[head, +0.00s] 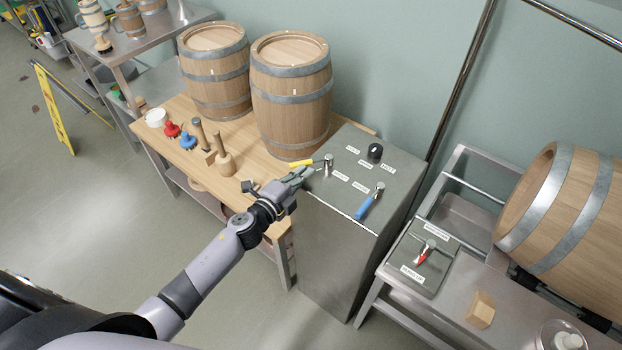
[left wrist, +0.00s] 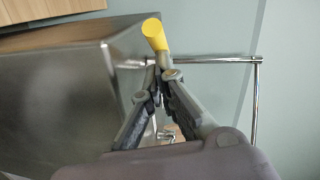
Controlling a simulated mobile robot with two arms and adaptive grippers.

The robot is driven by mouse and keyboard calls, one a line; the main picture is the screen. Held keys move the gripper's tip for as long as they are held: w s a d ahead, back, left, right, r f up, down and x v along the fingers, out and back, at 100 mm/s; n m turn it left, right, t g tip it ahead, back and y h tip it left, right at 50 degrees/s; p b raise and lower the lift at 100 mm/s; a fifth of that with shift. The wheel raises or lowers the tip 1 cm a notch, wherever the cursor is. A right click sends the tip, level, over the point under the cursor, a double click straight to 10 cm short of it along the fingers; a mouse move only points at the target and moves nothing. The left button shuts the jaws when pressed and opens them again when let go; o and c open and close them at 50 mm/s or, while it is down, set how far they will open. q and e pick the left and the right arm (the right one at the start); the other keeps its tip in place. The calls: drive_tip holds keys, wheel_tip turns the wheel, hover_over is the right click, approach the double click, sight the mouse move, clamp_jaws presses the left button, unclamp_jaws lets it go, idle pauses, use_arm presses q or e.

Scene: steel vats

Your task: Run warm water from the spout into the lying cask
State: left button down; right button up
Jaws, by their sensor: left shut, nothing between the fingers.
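The lying cask (head: 545,207) rests on its side at the right in the head view; its right part is cut off. A steel control box (head: 345,240) has a yellow-handled lever (head: 302,163), a blue-handled lever (head: 369,203) and a black knob (head: 375,151) on top. My left gripper (head: 297,178) is shut and empty at the box's left edge, close by the yellow lever. In the left wrist view the yellow handle (left wrist: 155,34) shows just beyond my fingertips (left wrist: 163,78); I cannot tell whether they touch. No spout or running water can be made out.
A panel with a red-handled lever (head: 424,252) and a wooden block (head: 480,309) sit on the steel stand before the cask. Two upright casks (head: 290,95) (head: 215,72), mallets (head: 222,160) and red and blue items crowd the wooden bench (head: 158,108) behind my arm.

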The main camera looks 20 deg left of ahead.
use_arm(q)
drive_tip(key=shift+w+a+m+g+h, duration=0.35)
drive_tip(key=shift+a+m+h, duration=0.2)
drive_tip(key=shift+m+h, duration=0.2)
drive_tip(key=shift+w+a+m+g+h+b, duration=0.35)
drive_tip(key=shift+m+h+b, duration=0.2)
drive_tip(key=shift+h, duration=0.4)
